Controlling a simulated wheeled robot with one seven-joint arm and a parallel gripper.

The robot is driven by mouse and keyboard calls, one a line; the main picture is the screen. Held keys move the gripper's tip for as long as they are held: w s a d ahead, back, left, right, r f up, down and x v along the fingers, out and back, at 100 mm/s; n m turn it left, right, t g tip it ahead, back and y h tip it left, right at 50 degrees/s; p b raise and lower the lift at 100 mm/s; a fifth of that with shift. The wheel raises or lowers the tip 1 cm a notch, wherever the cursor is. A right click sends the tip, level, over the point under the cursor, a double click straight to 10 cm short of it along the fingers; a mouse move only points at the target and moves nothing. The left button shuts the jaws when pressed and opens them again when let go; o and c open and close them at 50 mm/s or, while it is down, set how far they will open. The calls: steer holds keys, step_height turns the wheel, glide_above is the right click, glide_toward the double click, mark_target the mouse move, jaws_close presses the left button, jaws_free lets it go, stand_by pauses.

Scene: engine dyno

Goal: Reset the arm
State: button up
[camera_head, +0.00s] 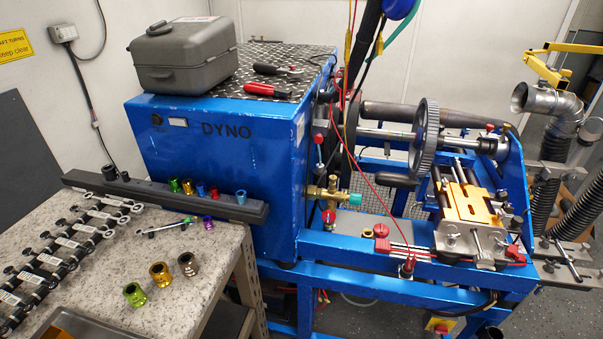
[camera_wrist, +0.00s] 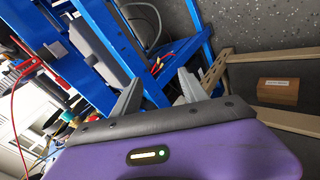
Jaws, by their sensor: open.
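My gripper (camera_wrist: 158,97) shows in the wrist view, with its two grey fingers spread apart and nothing between them. Its purple body fills the bottom of that view. Beyond the fingers are the blue dyno frame (camera_wrist: 110,35) and the grey floor. The gripper does not show in the head view, where the blue dyno (camera_head: 215,150) stands in the middle.
A stone-topped bench (camera_head: 110,265) at the left holds a dark rail (camera_head: 165,195), colored fittings and several wrenches. A grey case (camera_head: 183,57) sits on the dyno. Hanging cables and a toothed wheel (camera_head: 424,138) are at the right. A brown box (camera_wrist: 278,92) shows in the wrist view.

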steer(key=s+d+r+m+t+y, duration=0.1)
steer(key=s+d+r+m, duration=0.2)
steer(key=s, duration=0.6)
steer(key=s+d+r+m+t+y, duration=0.1)
steer(key=s+r+m, duration=0.3)
steer(key=s, duration=0.6)
steer(key=s+d+r+m+t, duration=0.1)
steer(key=s+r, duration=0.2)
steer(key=r, duration=0.3)
steer(key=s+d+r+m+t+b, duration=0.1)
steer(key=s+d+r+m, duration=0.1)
steer(key=r, duration=0.5)
steer(key=s+d+r+m+t, duration=0.1)
steer(key=s+d+r+m, duration=0.1)
steer(key=s+r, duration=0.2)
step_height(320, 180, up, 4)
steer(key=shift+s+d+f+t+h, duration=0.2)
steer(key=shift+f+t+h, duration=0.1)
steer(key=shift+h, duration=0.1)
